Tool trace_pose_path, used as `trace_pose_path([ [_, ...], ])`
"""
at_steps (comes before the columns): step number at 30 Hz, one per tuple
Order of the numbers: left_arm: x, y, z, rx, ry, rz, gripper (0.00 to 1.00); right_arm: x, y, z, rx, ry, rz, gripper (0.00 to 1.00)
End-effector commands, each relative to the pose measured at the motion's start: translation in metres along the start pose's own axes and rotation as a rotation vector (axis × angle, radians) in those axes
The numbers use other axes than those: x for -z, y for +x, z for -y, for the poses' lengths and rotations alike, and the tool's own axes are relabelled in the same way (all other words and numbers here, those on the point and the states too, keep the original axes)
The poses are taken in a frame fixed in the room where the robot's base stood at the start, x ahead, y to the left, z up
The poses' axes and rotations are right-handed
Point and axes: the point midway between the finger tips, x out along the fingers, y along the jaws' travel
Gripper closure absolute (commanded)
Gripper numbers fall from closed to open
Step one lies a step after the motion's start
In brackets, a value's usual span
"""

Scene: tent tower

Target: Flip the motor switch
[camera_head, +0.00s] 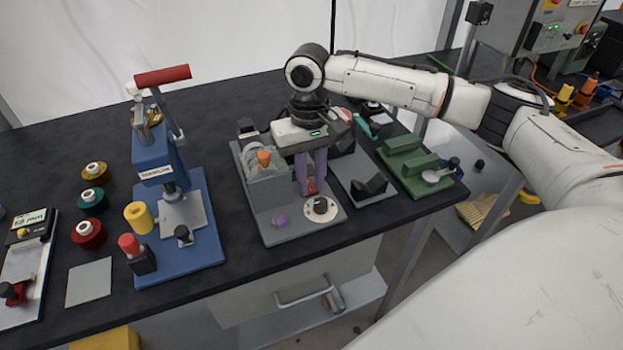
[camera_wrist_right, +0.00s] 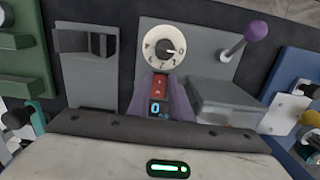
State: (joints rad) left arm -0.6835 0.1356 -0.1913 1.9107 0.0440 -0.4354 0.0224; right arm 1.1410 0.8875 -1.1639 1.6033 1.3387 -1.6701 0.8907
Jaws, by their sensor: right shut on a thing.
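The motor switch (camera_wrist_right: 158,87) is a small block with a red part and a blue-lit "0" mark on its nearer end, set in the grey machine base (camera_head: 270,234). In the head view its red part (camera_head: 312,185) shows low between the purple fingers. My right gripper (camera_head: 309,188) points down over the base, its fingers closed in on both sides of the switch. The wrist view shows the same fingers (camera_wrist_right: 163,92) flanking it. The exact contact is partly hidden. My left gripper is not in view.
A white numbered dial (camera_head: 320,208) and a purple-knobbed lever (camera_head: 279,221) sit close by on the base. A clear-covered part with an orange knob (camera_head: 264,157) is left of the fingers. A blue press (camera_head: 160,190) stands left, a green fixture (camera_head: 418,170) right.

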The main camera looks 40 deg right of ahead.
Motion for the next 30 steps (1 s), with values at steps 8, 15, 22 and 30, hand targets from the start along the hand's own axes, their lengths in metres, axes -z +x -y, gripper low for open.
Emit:
trace_pose_path([
  [8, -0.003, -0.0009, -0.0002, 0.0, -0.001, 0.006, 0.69, 0.008, -0.0027, -0.0002, 0.0, 0.005, 0.159, 1.0],
  [15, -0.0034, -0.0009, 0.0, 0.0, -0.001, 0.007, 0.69, 0.0084, -0.0037, -0.0006, 0.001, 0.002, 0.215, 1.0],
  [22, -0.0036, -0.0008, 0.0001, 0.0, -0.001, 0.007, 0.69, 0.0083, -0.0039, -0.0008, 0.001, 0.002, 0.214, 1.0],
  [30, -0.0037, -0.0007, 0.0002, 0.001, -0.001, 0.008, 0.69, 0.0078, -0.0034, -0.0004, 0.001, 0.001, 0.215, 0.62],
])
